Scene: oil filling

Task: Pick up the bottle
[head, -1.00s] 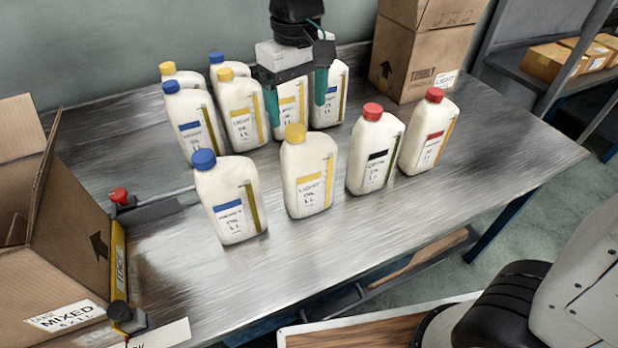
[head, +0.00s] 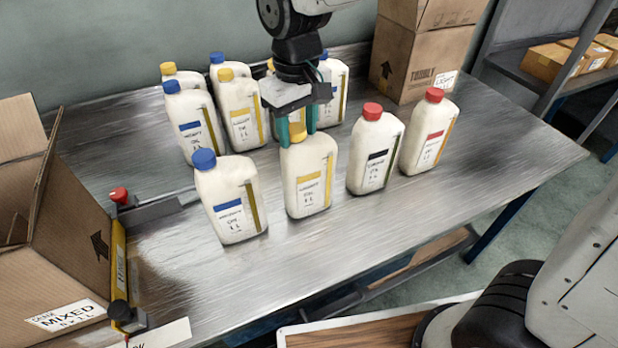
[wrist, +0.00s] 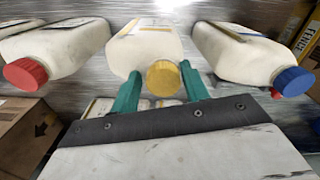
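The yellow-capped white bottle (head: 309,190) stands upright in the front row on the metal table, with a yellow label stripe. My gripper (head: 297,130) is right above it, its two teal fingers on either side of the yellow cap. In the wrist view the yellow cap (wrist: 165,78) sits between the open fingers (wrist: 160,85), with a visible gap at each side. The bottle's shoulder and body lie beyond the fingertips.
A blue-capped bottle (head: 231,200) stands to the left, a red-capped bottle (head: 376,150) close to the right and another red-capped one (head: 429,132) beyond. Several more bottles stand behind. An open cardboard box (head: 60,245) is at the left. The table's front strip is clear.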

